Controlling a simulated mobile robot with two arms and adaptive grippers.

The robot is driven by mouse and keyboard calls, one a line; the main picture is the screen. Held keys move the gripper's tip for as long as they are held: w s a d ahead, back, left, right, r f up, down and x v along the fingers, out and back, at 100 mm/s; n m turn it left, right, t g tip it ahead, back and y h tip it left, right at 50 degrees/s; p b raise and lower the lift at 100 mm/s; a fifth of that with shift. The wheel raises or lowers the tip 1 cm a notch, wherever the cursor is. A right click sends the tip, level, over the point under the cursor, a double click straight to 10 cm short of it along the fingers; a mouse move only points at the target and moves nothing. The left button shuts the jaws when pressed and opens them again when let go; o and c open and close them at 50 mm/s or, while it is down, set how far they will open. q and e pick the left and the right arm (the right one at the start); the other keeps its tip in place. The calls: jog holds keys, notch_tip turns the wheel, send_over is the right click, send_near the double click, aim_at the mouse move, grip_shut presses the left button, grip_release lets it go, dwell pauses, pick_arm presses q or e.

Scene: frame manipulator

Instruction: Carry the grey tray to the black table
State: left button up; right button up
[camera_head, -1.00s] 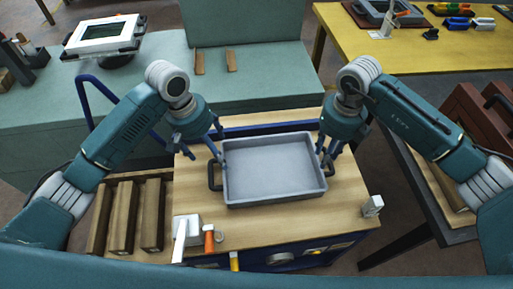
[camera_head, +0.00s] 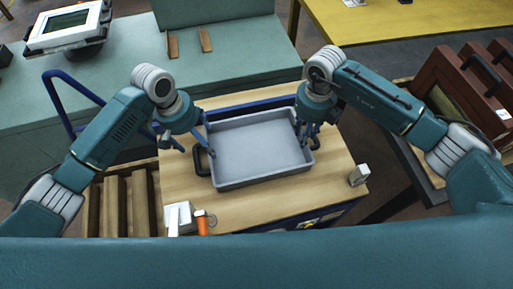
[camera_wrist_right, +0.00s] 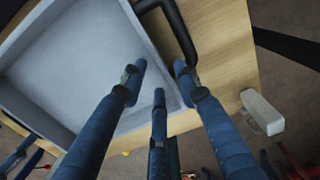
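The grey tray (camera_head: 258,152) lies on a wooden-topped cart (camera_head: 255,208), with a dark handle at each short end. My left gripper (camera_head: 190,144) is at the tray's left end by the handle, its fingers spread. My right gripper (camera_head: 308,138) is at the right end. In the right wrist view its fingers (camera_wrist_right: 160,88) are apart, over the tray's rim and beside the black handle (camera_wrist_right: 180,32). Whether any finger touches the tray is unclear. The black table (camera_head: 419,192) is at the right, partly hidden by my right arm.
Dark red cases (camera_head: 480,85) stand on the black table.

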aim_at(206, 154)
pick_arm(q)
jog(key=shift+w+d+f, duration=0.1)
jog(key=shift+d+f, duration=0.15)
jog(key=shift+f, duration=0.9)
jog(key=shift+d+f, duration=0.25)
jog(key=shift+f, duration=0.85)
pick_arm(e)
jog(key=shift+f, duration=2.25)
pick_arm(q)
jog(key=c, duration=0.7)
pick_arm(e)
jog(key=c, duration=0.7)
pick_arm(q)
jog(key=shift+a, duration=0.1)
jog(key=c, duration=1)
pick_arm(e)
grip_shut()
pick_arm(q)
jog(key=shift+o, duration=0.2)
pick_arm(e)
jog(key=shift+r, duration=0.1)
